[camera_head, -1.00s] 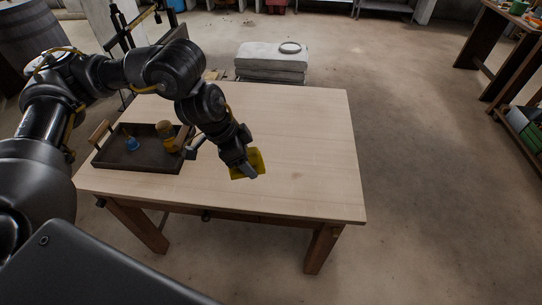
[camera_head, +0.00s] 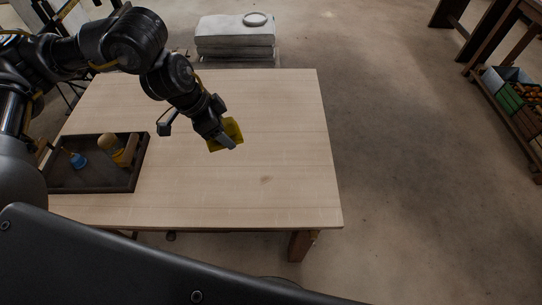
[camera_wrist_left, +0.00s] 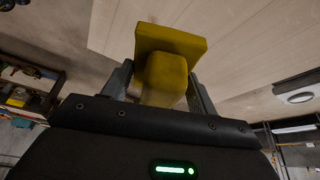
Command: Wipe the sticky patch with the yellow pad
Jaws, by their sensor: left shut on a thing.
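My left gripper (camera_head: 222,140) is shut on the yellow pad (camera_head: 231,131) and holds it over the middle of the wooden table (camera_head: 285,120). In the left wrist view the yellow pad (camera_wrist_left: 172,45) shows between the two fingers, with its flat face outward toward the tabletop. I cannot tell whether the pad touches the table. A small faint brownish patch (camera_head: 266,180) lies on the tabletop, nearer the front edge and to the right of the pad. My right gripper is not in view.
A dark tray (camera_head: 98,186) on the table's left holds a blue item (camera_head: 77,160) and a tan, round-topped item (camera_head: 110,143). The right half of the tabletop is clear. A grey padded stack (camera_head: 235,38) stands behind the table.

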